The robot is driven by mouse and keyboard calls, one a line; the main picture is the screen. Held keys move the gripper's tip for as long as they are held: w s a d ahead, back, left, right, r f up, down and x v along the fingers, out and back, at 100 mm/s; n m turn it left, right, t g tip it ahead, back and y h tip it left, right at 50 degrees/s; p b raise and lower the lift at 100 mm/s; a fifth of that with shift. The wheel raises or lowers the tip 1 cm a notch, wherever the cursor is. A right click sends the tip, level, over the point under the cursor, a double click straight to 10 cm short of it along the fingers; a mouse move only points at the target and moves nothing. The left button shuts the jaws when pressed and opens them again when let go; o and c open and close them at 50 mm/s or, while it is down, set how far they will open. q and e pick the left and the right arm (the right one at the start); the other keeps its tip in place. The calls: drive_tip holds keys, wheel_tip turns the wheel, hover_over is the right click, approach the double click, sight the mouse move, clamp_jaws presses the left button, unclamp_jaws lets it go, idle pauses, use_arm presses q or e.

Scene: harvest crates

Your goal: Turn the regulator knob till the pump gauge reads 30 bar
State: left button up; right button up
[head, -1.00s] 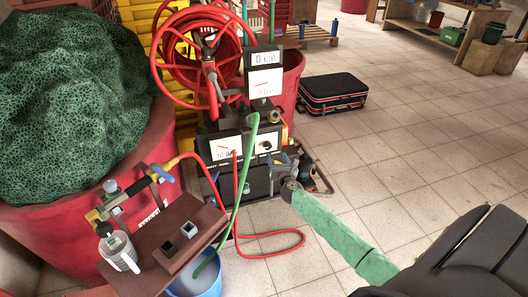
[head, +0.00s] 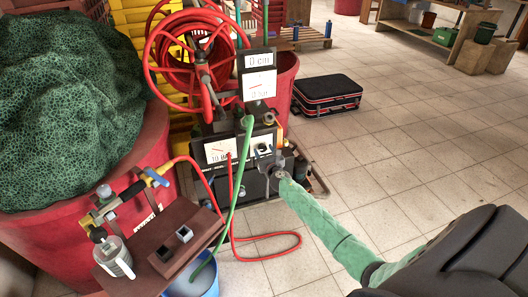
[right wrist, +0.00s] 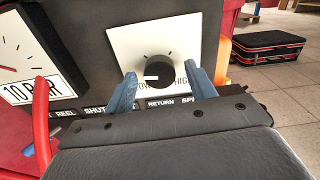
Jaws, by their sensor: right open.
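The regulator knob (right wrist: 155,70) is black and round with a white mark pointing left, on a white plate of the dark pump unit. The plate also shows in the head view (head: 261,140). The gauge (right wrist: 28,62) left of it has a red needle and reads 10 BAR; it shows in the head view too (head: 220,151). My right gripper (right wrist: 161,90) is open, its blue fingers on either side of the knob, with gaps to it. In the head view the right gripper (head: 267,162) is small against the pump front. My left gripper is out of view.
A red hose (head: 291,235) loops on the floor, and a green hose (head: 240,177) runs down to a blue bucket (head: 196,281). A brown stand (head: 190,240) holds a valve assembly. A black and red case (head: 327,95) lies behind right.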

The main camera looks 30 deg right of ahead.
drive_tip(key=shift+w+d, duration=0.1)
drive_tip(key=shift+w, duration=0.2)
drive_tip(key=shift+c, duration=0.3)
drive_tip(key=c, duration=0.9)
drive_tip(key=shift+c, duration=0.2)
